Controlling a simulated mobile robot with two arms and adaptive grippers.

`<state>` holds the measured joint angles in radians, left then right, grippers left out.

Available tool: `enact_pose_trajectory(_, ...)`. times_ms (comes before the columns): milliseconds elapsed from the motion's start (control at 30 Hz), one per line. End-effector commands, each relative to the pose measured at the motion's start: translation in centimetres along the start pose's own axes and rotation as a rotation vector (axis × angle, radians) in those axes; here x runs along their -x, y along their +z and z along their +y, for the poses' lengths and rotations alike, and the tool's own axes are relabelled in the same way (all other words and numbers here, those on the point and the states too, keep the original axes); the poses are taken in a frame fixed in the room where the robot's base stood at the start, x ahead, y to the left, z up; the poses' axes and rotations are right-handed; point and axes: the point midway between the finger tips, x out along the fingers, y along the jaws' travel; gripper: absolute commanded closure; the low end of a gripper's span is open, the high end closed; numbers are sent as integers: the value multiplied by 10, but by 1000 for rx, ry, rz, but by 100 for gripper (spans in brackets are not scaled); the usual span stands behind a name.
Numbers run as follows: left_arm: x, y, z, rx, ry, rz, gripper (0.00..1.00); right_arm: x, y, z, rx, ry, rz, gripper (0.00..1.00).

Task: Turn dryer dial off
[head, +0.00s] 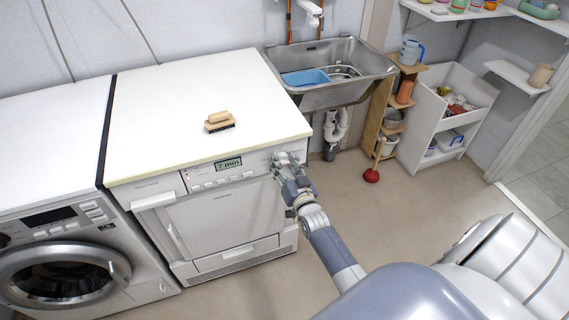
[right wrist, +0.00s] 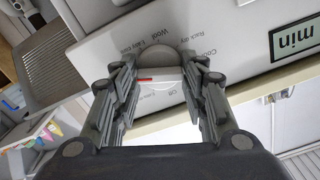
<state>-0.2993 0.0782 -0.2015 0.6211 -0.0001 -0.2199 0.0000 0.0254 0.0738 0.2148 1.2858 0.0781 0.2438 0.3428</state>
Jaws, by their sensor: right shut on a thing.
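The dryer (head: 215,215) is the white machine under the right part of the white top. Its display (head: 229,164) reads "7 min" and shows in part in the right wrist view (right wrist: 294,38). The round light-grey dial (right wrist: 158,56) sits on the panel, ringed by printed labels such as "Wool" and "Rack dry". A short red mark shows on its raised grip. My right gripper (right wrist: 158,72) is shut on the dial, one finger on each side; in the head view it (head: 288,164) covers the dial at the panel's right end. My left gripper is not in view.
A washing machine (head: 60,255) stands left of the dryer. A wooden brush (head: 219,121) lies on the white top (head: 170,100). A metal sink (head: 335,95) with a blue tub and a shelf unit (head: 435,125) stand behind. A red plunger (head: 372,175) stands on open floor.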

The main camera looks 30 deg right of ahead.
Motion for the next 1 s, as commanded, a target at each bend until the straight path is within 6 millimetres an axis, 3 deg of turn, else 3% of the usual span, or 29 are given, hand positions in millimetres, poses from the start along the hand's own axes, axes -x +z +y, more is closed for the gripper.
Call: enact_pose_trajectory(1000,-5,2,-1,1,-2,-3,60,0,3,-3,955,1,0,84)
